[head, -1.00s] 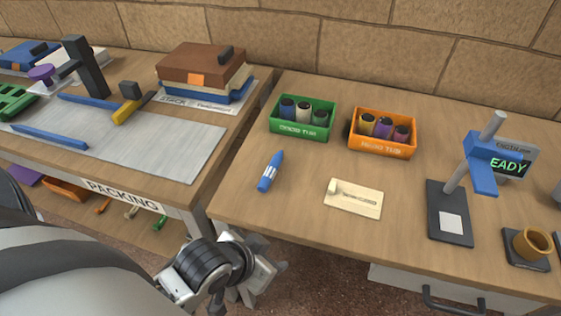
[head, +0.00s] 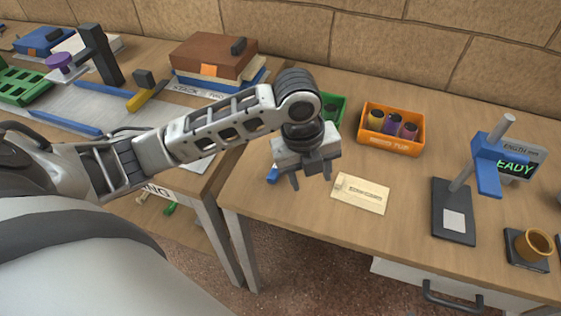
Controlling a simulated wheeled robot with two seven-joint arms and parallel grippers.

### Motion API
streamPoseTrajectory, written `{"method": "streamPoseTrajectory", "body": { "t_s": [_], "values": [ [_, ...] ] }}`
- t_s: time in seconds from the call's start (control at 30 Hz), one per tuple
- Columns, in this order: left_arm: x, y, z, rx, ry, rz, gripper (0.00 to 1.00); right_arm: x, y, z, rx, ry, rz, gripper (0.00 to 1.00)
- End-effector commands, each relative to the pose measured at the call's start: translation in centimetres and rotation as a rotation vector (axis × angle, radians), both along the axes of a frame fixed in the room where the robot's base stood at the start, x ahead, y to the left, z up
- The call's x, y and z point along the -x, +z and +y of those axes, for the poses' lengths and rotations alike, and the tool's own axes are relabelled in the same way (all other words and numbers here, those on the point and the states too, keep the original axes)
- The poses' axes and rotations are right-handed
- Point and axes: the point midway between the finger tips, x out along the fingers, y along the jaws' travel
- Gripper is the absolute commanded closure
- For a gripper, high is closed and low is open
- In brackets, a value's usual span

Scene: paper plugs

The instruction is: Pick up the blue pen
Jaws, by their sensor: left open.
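The blue pen (head: 272,175) lies on the right-hand table, mostly hidden behind my left gripper; only a small blue part shows at the gripper's left side. My left gripper (head: 311,181) points down over the table, open, with its two dark fingers apart and nothing seen between them. It appears above and just right of the pen; I cannot tell its exact height. My right gripper is not in view.
A green tub (head: 334,106) is partly hidden behind my left wrist. An orange tub (head: 391,145) holds several cylinders. A cream card (head: 360,194) lies right of the gripper. A stand with a blue arm (head: 487,168) and a brown cup (head: 533,244) are further right.

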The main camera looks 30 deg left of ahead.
Motion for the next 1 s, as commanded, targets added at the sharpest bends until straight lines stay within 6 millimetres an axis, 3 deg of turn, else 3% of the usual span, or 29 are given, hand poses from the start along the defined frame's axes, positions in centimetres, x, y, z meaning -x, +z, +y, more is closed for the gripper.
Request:
{"method": "streamPoseTrajectory", "body": {
  "t_s": [0.03, 0.2, 0.3, 0.43, 0.57, 0.8, 1.0],
  "values": [
    [-1.8, 1.7, 2.1, -0.064, -0.124, -0.006, 0.52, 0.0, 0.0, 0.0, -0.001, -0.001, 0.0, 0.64],
    [-4.3, 6.3, 7.2, -0.159, -0.452, 0.04, 0.52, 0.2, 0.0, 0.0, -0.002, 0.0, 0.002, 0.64],
    [-4.9, 8.3, 9.1, -0.172, -0.556, 0.058, 0.52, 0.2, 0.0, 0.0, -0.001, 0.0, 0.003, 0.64],
    [-5.1, 9.3, 10.3, -0.172, -0.626, 0.071, 0.52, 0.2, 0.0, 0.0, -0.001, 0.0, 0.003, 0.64],
    [-5.0, 7.8, 10.4, -0.17, -0.643, 0.075, 0.52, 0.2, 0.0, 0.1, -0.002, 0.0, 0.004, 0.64],
    [-5.0, 2.5, 10.3, -0.168, -0.64, 0.075, 0.52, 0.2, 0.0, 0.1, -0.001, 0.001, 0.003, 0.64],
    [-5.1, -0.4, 10.2, -0.17, -0.641, 0.069, 0.52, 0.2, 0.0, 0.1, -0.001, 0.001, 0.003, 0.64]
  ]
}}
